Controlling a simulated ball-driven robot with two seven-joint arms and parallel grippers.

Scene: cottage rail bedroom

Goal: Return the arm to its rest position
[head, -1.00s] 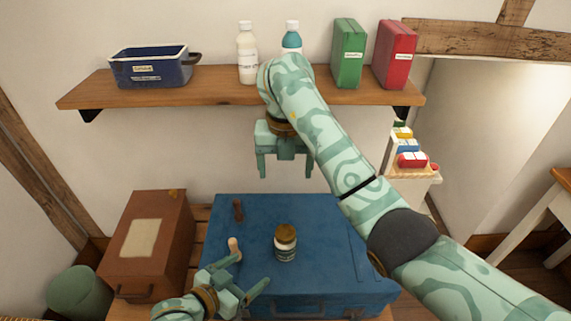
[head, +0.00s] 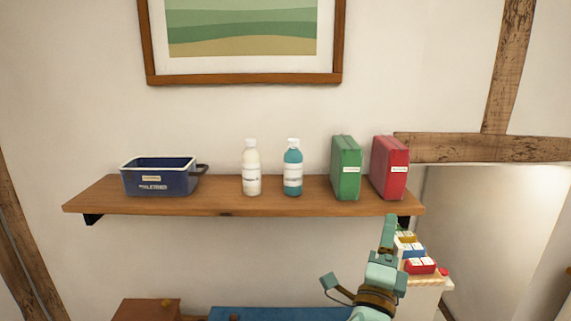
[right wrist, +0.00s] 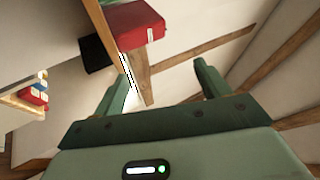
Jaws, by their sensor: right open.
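My right gripper (head: 358,252) is at the lower right of the head view, below the shelf's right end, with its fingers spread and pointing up. In the right wrist view the same gripper (right wrist: 165,75) shows its two green fingers apart, with nothing held between them. The wooden shelf (head: 225,208) and the red box (right wrist: 135,27) show beyond the fingers there. My left gripper is outside both current views.
On the shelf stand a blue bin (head: 160,182), a white bottle (head: 251,172), a teal bottle (head: 292,172), a green box (head: 346,168) and the red box (head: 389,168). A stand with small coloured boxes (head: 420,266) is beside my right gripper. A blue case top (head: 270,313) shows below.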

